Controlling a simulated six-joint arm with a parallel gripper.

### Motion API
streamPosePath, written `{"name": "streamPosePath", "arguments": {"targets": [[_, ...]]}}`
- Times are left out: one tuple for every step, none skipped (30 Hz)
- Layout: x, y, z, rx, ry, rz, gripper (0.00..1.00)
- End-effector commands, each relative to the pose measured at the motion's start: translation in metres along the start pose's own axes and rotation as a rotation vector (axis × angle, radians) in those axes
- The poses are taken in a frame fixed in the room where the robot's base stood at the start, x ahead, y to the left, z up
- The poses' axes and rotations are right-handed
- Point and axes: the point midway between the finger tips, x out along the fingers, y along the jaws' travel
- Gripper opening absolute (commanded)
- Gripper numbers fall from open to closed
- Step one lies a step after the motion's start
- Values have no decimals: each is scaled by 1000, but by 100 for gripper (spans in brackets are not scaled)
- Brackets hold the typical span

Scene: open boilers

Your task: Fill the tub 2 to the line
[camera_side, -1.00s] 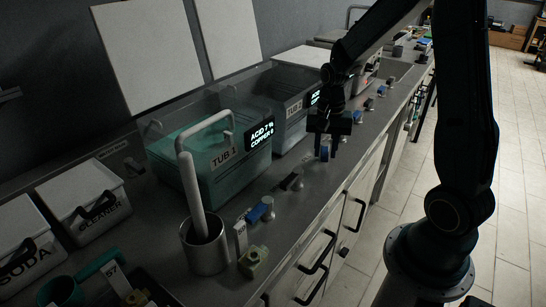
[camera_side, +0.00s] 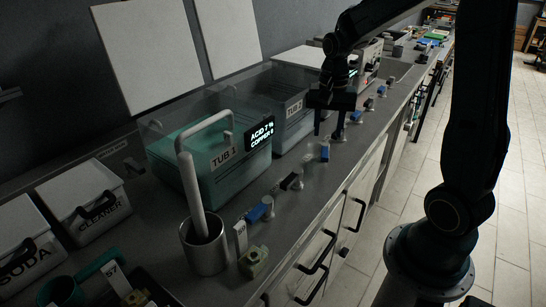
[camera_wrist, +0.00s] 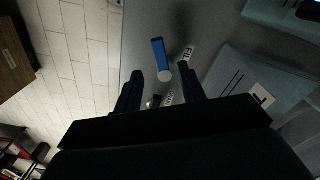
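Tub 2 (camera_side: 289,122) is a clear open tank behind tub 1 (camera_side: 205,170), with a "TUB 2" label on its front. Its liquid level and line cannot be made out, and my arm hides its display. A row of valves runs along the counter front. In the wrist view, a blue handle (camera_wrist: 160,52) with a round pale knob lies ahead of my gripper (camera_wrist: 161,76), beside a "FILL" label (camera_wrist: 188,54). My gripper is open, fingers apart, with nothing held, above the counter.
A dark handle (camera_side: 291,181) and a nearer blue handle (camera_side: 259,211) sit along the counter edge. A metal cup (camera_side: 205,248) holds a pale rod. Cleaner (camera_side: 95,205) and soda bins stand at left. Further blue handles (camera_side: 369,104) lie beyond my gripper.

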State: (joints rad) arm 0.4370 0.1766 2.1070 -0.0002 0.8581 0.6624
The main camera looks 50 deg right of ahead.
Motion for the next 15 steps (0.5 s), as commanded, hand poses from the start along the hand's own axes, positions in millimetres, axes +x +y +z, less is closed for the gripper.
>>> {"name": "streamPosePath", "arguments": {"targets": [[-10, -1, -1, 0, 5, -4, 40], [-16, 0, 0, 0, 3, -3, 40], [-23, 0, 0, 0, 4, -3, 40], [-28, 0, -1, 0, 4, -3, 40], [-32, 0, 0, 0, 3, -3, 40], [-39, -1, -1, 0, 4, -3, 40], [-43, 0, 0, 0, 2, -2, 40], [-47, 0, 0, 0, 3, -3, 40], [-52, 0, 0, 0, 2, -2, 40], [-56, 0, 0, 0, 2, -2, 40], [-59, 0, 0, 0, 1, -1, 40], [-62, 0, 0, -1, 1, -1, 40], [-65, 0, 0, 0, 1, -1, 40], [-67, 0, 0, -1, 1, -1, 40], [-69, 0, 0, -1, 0, -1, 40]]}}
